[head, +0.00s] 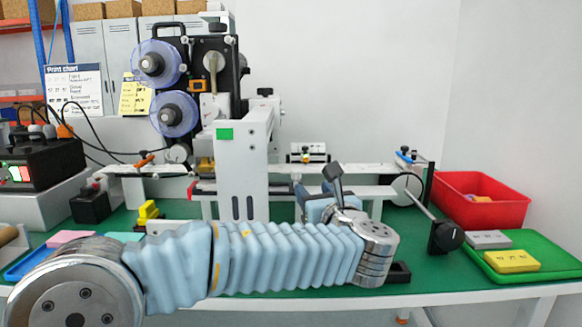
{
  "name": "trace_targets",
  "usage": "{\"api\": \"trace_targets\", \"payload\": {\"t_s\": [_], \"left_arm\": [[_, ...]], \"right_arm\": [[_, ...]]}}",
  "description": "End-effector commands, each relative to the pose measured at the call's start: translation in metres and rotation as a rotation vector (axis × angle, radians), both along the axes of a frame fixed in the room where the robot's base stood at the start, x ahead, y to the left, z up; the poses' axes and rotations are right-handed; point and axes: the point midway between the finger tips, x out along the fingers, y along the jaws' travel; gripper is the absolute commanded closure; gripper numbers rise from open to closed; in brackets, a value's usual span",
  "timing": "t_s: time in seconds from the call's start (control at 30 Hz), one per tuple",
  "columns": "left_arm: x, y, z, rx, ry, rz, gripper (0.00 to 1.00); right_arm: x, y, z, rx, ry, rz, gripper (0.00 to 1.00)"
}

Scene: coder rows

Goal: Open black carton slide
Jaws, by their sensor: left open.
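The coding machine (242,150) stands at the back of the green bench, with two clear-blue reels and a white upright. A white rail (290,171) runs across it, with a black end post (429,187) at the right. I cannot tell for certain which part is the black carton slide. My left arm crosses the front from the left in a pale blue sleeve. Its wrist folds back toward the machine, and my left gripper (334,178) is small and partly hidden near the rail. It is open, with nothing visibly held. My right gripper is not in view.
A lever with a black knob (446,236) projects at the right front. A red bin (482,199) and a green tray (550,264) with grey and yellow blocks stand right. A black box (45,160) with cables is at left. My arm covers much of the front bench.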

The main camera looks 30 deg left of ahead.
Motion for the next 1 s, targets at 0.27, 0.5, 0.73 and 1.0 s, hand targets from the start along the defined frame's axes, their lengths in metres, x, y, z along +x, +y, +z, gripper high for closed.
{"api": "trace_targets", "payload": {"t_s": [0.27, 0.5, 0.73, 1.0], "left_arm": [[0.035, 0.039, 0.000, -0.001, 0.002, 0.006, 0.50], [0.072, 0.077, 0.001, 0.000, 0.001, 0.004, 0.50], [0.089, 0.095, 0.000, 0.000, 0.000, 0.002, 0.50], [0.092, 0.098, 0.000, 0.000, 0.000, 0.001, 0.50]], "right_arm": [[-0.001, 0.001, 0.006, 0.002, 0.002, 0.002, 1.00], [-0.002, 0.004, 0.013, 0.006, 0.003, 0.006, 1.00], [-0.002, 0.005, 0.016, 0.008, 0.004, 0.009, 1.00], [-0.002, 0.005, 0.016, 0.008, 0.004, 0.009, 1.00]]}}
